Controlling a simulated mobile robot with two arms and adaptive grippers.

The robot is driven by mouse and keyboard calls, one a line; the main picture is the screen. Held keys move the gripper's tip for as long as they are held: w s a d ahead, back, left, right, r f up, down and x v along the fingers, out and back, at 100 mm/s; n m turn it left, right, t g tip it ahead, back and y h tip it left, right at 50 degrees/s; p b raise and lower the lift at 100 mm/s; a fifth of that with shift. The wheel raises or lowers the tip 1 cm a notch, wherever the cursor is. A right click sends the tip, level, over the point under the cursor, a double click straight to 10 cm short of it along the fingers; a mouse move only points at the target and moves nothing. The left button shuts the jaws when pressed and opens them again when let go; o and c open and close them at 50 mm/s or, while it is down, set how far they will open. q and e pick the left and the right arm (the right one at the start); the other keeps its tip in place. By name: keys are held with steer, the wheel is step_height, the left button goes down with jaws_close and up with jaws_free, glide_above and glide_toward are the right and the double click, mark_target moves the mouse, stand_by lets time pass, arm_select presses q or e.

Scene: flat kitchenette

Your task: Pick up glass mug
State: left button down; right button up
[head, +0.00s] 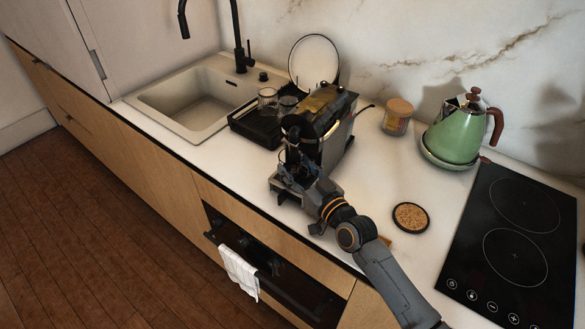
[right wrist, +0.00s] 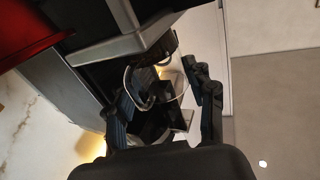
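A clear glass mug (right wrist: 157,90) shows in the right wrist view as a faint curved outline, at the front of the coffee machine (head: 323,119) below its overhanging head. In the head view I cannot make the mug out behind my gripper. My right gripper (head: 284,178) is at the coffee machine's front. In the right wrist view its fingers (right wrist: 160,80) are spread, with the mug between and beyond them. I cannot see contact on both sides. My left gripper is not in view.
A black dish rack (head: 258,127) with clear glasses (head: 267,98) stands left of the machine, beside the sink (head: 190,97). A candle jar (head: 397,116), a green kettle (head: 455,132), a round coaster (head: 410,217) and a black cooktop (head: 515,240) are to the right. Counter between them is clear.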

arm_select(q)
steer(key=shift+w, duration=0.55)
arm_select(e)
steer(key=shift+r, duration=0.15)
